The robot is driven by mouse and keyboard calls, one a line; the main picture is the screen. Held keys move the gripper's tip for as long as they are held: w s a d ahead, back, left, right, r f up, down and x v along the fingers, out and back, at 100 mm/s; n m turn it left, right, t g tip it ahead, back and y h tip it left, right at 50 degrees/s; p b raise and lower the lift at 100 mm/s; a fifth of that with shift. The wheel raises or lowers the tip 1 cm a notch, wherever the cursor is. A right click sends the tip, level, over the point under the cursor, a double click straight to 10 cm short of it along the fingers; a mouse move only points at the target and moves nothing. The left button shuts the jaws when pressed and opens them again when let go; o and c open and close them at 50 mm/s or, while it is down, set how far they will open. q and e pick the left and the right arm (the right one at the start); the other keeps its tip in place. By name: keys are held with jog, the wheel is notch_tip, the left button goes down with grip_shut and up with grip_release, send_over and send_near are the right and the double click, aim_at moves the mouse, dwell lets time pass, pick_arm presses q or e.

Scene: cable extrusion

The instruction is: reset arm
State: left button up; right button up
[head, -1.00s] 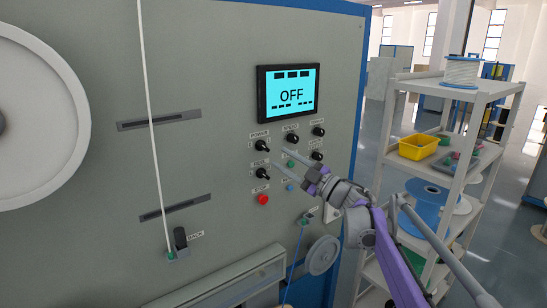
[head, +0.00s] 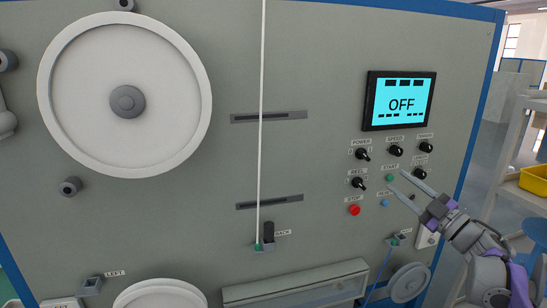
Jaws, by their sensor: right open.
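My right gripper (head: 397,188) is in the lower right of the head view, in front of the machine's control panel. Its two fingers are spread and nothing is between them. Behind and around it are black knobs, a green button (head: 390,178), a blue button (head: 385,203) and a red button (head: 354,210). I cannot tell whether the fingers touch the panel. The screen (head: 401,101) above reads OFF. My left gripper is not in view.
The grey machine front (head: 330,50) fills most of the view. A large white wheel (head: 70,130) is at the left, and a white cable (head: 261,130) runs vertically at the middle. A shelf with a yellow bin (head: 535,181) stands at the right edge.

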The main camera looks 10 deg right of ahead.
jog(key=s+a+f+m+g+h, duration=0.2)
jog(key=s+a+f+m+g, duration=0.2)
jog(key=s+a+f, duration=0.4)
jog(key=s+a+f+m+g+h, duration=0.2)
jog(key=s+a+f+m+g, duration=0.3)
jog(key=s+a+f, duration=0.4)
jog(key=s+a+f+m+g+h, duration=0.3)
jog(key=s+a+f, duration=0.5)
jog(key=f, duration=1.1)
jog(key=s+m+g, duration=0.1)
jog(key=s+g, duration=0.1)
jog(key=shift+s+a+m, duration=0.25)
jog(key=shift+s+m, duration=0.05)
jog(key=shift+s, duration=0.1)
